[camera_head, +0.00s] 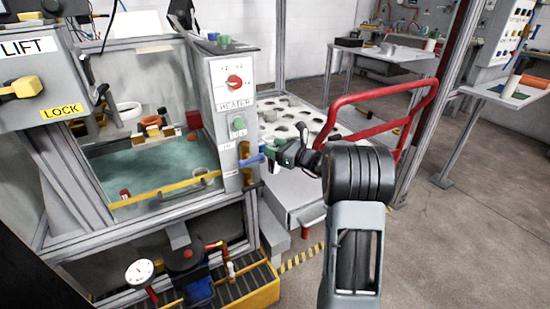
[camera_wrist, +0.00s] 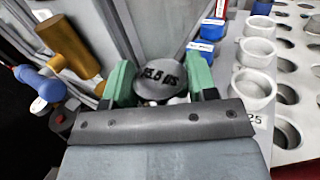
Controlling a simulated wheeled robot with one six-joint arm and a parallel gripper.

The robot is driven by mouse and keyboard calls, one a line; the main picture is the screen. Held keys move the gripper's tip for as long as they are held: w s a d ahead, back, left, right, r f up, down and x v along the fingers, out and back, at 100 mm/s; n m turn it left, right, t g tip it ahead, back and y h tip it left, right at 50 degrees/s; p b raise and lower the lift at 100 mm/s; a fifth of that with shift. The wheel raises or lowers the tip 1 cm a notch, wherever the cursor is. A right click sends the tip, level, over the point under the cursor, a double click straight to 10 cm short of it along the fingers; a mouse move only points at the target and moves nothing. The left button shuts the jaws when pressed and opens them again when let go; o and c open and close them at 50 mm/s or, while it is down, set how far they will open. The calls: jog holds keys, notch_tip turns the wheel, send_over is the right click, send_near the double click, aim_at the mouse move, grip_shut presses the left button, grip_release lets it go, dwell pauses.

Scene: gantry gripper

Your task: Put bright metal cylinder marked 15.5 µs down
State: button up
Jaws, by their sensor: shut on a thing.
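My gripper (camera_head: 284,153) is out at the right side of the heater panel, beside the holed rack. In the wrist view its two green fingers (camera_wrist: 160,82) are shut on a grey metal cylinder (camera_wrist: 154,76). The dark lettering on its round end face reads about "15.5 µs", with the first character partly unclear. The fingers hide the cylinder's sides, and its lower part is out of sight. In the head view I cannot make the cylinder out clearly.
A blue handle (camera_wrist: 42,84) and a brass cylinder (camera_wrist: 68,45) are close on the left. A red rail (camera_head: 378,95) stands behind my arm.

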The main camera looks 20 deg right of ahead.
jog(key=shift+f+b, duration=0.65)
jog(key=shift+f, duration=0.95)
jog(key=shift+f, duration=0.15)
